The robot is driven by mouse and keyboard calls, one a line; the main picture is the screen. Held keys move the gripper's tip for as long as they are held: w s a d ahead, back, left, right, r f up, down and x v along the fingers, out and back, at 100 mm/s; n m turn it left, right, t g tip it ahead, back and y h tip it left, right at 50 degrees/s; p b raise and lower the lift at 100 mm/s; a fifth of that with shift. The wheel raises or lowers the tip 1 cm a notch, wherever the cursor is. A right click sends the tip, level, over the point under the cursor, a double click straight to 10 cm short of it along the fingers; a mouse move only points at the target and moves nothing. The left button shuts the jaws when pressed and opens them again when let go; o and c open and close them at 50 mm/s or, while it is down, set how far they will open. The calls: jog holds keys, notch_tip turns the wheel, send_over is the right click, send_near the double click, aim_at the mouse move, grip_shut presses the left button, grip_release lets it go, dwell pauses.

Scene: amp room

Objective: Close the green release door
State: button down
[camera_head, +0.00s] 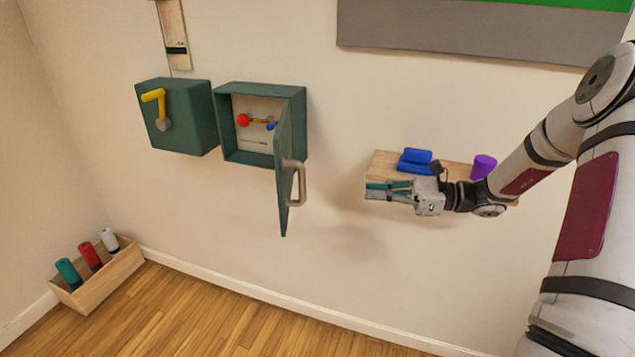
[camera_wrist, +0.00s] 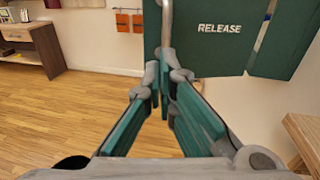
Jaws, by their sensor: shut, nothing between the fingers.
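The green release door (camera_head: 284,150) stands open, swung out from the right side of its wall box (camera_head: 223,124). A grey bar handle (camera_head: 297,182) is on the door. In the wrist view the door (camera_wrist: 205,55) bears the word RELEASE, and its handle (camera_wrist: 167,22) shows just above my fingertips. My gripper (camera_head: 370,190) is to the right of the door, with a gap between them in the head view. Its fingertips (camera_wrist: 164,82) are together and empty. Inside the box are a red ball and a small blue part.
A wooden shelf (camera_head: 380,164) with a blue object (camera_head: 415,157) and a purple cylinder (camera_head: 483,166) is behind my gripper. A second green box (camera_head: 185,125) with a yellow lever is left. A wooden crate (camera_head: 105,277) stands on the floor. The wall between door and shelf is clear.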

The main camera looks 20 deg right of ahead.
aim_at(296, 163)
jog(key=w+p+x, duration=0.1)
jog(key=p+x, duration=0.1)
jog(key=x, duration=1.1)
jog(key=shift+w+d+m+t, duration=0.15)
jog(key=shift+d+m+t, duration=0.15)
jog(key=shift+m, duration=0.1)
